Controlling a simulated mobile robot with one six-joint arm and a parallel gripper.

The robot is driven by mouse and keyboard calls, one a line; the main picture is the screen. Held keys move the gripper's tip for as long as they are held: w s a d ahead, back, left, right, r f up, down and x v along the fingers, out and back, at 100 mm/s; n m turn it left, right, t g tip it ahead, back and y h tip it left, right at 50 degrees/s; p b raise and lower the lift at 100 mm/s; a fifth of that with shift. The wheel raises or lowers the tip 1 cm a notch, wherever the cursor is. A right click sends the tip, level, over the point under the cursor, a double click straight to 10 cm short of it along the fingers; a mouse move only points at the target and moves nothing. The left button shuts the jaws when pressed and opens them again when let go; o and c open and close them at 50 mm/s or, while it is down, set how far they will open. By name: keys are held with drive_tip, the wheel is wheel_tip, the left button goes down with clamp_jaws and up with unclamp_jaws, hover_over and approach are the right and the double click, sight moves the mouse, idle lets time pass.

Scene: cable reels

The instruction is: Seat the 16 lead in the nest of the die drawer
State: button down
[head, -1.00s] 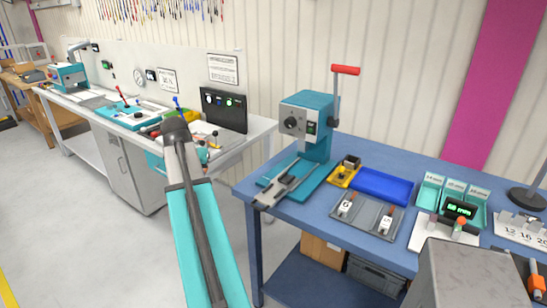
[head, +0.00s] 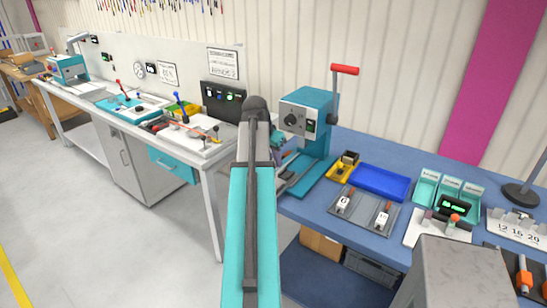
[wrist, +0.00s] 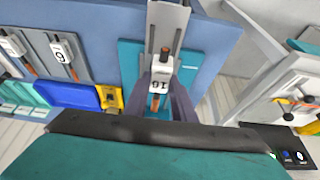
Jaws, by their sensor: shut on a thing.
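In the wrist view my gripper (wrist: 162,98) is shut on the 16 lead (wrist: 161,77), a white block marked 16 with a copper-coloured end and a dark stem. The lead is over or at the grey die drawer (wrist: 163,22), which sticks out from the teal press base (wrist: 190,68). I cannot tell whether the lead touches the drawer, and the nest is hidden under it. In the head view the teal press (head: 305,118) with its red-handled lever stands on the blue table. My arm hides the gripper, the lead and most of the drawer there.
A grey tray (head: 362,222) holds two other white-tagged leads. A blue bin (head: 380,182) and a yellow block (head: 343,167) lie right of the press. Teal labelled bins (head: 450,190) stand further right. The white bench (head: 215,165) is left of the table, with a floor gap between.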

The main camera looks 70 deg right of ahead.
drive_tip(key=shift+f, duration=0.1)
idle(0.3)
drive_tip(key=shift+f+b, duration=1.65)
drive_tip(key=shift+f, duration=0.75)
drive_tip(key=shift+a, duration=0.1)
drive_tip(key=shift+f, duration=0.4)
drive_tip(key=shift+f, duration=0.35)
drive_tip(key=shift+f, duration=0.25)
drive_tip(key=shift+f+b, duration=0.5)
drive_tip(key=shift+f, duration=0.2)
